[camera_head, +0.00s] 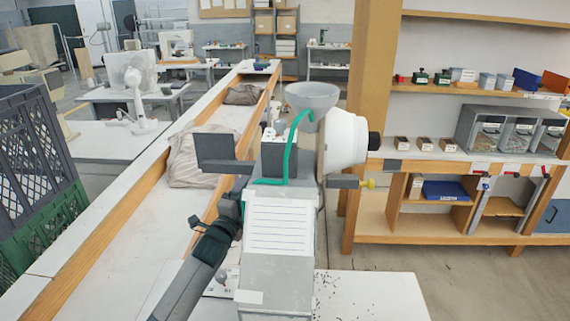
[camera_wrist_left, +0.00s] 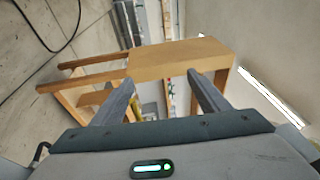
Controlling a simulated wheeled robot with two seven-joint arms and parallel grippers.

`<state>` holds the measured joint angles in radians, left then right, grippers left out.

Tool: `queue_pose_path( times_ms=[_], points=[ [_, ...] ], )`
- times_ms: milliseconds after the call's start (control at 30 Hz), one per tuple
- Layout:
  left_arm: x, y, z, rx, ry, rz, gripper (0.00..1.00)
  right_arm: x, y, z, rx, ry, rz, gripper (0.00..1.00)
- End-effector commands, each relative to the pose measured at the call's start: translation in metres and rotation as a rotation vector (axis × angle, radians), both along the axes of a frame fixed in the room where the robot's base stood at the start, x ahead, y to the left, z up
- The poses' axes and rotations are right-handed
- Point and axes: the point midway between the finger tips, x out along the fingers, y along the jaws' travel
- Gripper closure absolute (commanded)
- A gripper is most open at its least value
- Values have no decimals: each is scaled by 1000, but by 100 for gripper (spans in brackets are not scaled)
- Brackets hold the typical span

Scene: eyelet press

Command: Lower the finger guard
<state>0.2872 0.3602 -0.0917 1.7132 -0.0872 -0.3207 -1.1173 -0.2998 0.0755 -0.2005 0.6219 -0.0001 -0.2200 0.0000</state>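The eyelet press (camera_head: 282,215) stands in the middle of the head view, grey with a white lined panel on its front. A green bent bar (camera_head: 288,155), which looks like the finger guard, rises from the press head and curves over at its top, beside the grey bowl. My left gripper (camera_head: 239,190) is at the left side of the press, its fingers partly hidden in the head view. In the left wrist view its two fingers (camera_wrist_left: 161,82) are apart with nothing between them. The guard does not show clearly there. My right gripper is not in view.
A grey bowl (camera_head: 312,97) and a white round housing (camera_head: 344,141) sit at the top right of the press. A dark plate (camera_head: 214,147) juts out left. Wooden shelves (camera_head: 440,165) stand right.

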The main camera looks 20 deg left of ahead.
Motion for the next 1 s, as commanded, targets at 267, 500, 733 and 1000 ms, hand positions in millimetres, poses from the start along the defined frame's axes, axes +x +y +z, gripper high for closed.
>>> queue_pose_path(
  times_ms=[267,500,733,1000],
  points=[
    [-18,7,3,2,-3,0,34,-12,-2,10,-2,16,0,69],
    [-33,12,3,2,-4,-1,34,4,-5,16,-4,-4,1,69],
    [-47,16,2,1,-1,0,34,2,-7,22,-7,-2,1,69],
    [-53,18,1,1,-2,-1,34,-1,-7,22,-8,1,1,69]
  ],
)
